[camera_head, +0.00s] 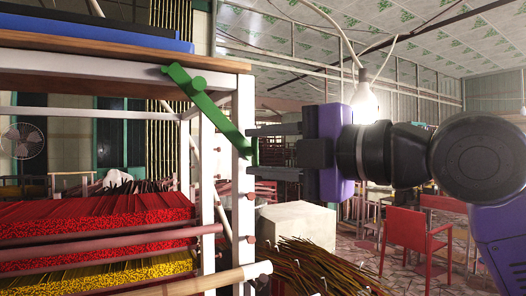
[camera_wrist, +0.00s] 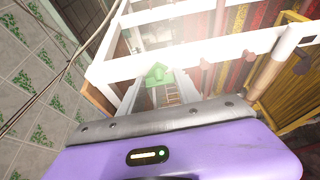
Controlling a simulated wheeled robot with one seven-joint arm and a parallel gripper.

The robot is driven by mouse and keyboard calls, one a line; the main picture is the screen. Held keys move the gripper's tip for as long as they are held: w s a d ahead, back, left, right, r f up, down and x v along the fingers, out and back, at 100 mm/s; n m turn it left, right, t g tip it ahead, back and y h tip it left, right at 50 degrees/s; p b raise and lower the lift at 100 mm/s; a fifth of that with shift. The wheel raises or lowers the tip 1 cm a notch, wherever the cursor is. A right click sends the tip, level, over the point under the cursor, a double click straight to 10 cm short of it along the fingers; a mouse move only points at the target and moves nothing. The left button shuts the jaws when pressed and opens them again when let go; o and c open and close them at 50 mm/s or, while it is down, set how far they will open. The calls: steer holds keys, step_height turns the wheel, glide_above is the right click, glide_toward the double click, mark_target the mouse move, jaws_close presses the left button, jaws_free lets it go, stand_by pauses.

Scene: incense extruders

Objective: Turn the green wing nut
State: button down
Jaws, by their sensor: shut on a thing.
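The green wing nut (camera_head: 210,100) is a long green bar with short round knobs. In the head view it slants across the white frame, from upper left down to the upright post at lower right. My gripper (camera_head: 256,151) comes from the right, with one finger above and one below the bar's lower right end. It is shut on that end, though the contact is small and hard to see.
The white rack (camera_head: 110,66) holds red and yellow incense bundles (camera_head: 95,232) on the left. A pale block (camera_head: 297,222) and loose sticks (camera_head: 315,268) lie below my gripper. Red chairs (camera_head: 408,238) stand at right. A lit bulb (camera_head: 364,102) hangs close behind my arm.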

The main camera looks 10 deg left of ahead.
steer(key=shift+a+n+h, duration=0.1)
steer(key=shift+n+h, duration=0.2)
steer(key=shift+n, duration=0.3)
steer(key=c, duration=0.8)
jaws_free()
steer(key=shift+c, duration=0.2)
steer(key=b+v, duration=0.1)
steer(key=v, duration=0.7)
